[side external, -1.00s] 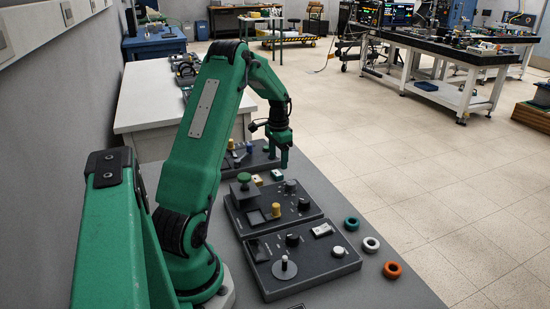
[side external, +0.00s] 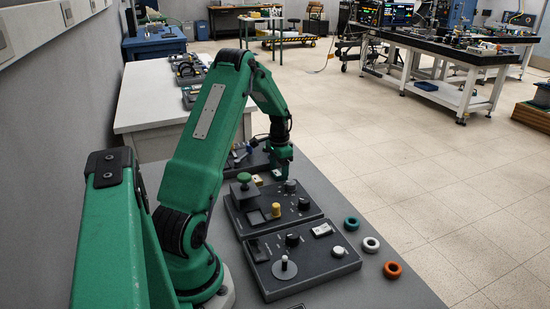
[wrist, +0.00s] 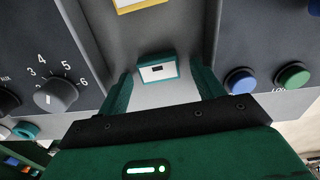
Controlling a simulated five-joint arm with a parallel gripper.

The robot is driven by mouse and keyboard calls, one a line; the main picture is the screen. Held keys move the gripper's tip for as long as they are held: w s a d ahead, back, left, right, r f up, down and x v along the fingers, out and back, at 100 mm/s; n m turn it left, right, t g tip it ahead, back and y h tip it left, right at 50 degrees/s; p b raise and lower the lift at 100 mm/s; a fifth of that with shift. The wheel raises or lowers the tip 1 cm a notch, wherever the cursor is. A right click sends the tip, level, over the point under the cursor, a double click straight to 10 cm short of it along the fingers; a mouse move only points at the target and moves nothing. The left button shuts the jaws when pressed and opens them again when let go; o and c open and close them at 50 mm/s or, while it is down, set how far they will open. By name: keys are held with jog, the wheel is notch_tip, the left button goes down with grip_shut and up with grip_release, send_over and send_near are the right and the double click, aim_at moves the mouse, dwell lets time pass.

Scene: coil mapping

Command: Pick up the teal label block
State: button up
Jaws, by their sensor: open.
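The teal label block (wrist: 157,69), with a white face bearing a small dark mark, lies on the grey surface between two dark panels in the wrist view. My gripper (wrist: 164,82) is open, with one teal finger on each side of the block's near end. Whether the fingers touch it cannot be told. In the side view my gripper (side external: 281,172) points down, low behind the middle panel, and mostly hides the block.
A yellow-edged label block (wrist: 140,4) lies just beyond the teal one. A numbered knob (wrist: 55,95) is on the left panel; blue (wrist: 240,80) and green (wrist: 292,76) buttons are on the right. Teal, white and orange rings (side external: 392,270) lie at the table's right.

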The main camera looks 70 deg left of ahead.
jog(key=c, duration=1.1)
jog(key=shift+o, duration=0.2)
jog(key=shift+r, duration=0.2)
jog(key=shift+r, duration=0.55)
jog(key=r, duration=0.1)
jog(key=d+r, duration=0.1)
jog(key=r, duration=0.1)
jog(key=shift+w+r, duration=0.1)
jog(key=shift+w, duration=0.1)
jog(key=w+d+r, duration=0.2)
jog(key=d+r, duration=0.4)
jog(key=d, duration=0.4)
jog(key=shift+w+r, duration=0.15)
jog(key=shift+w, duration=0.25)
jog(key=shift+d, duration=0.1)
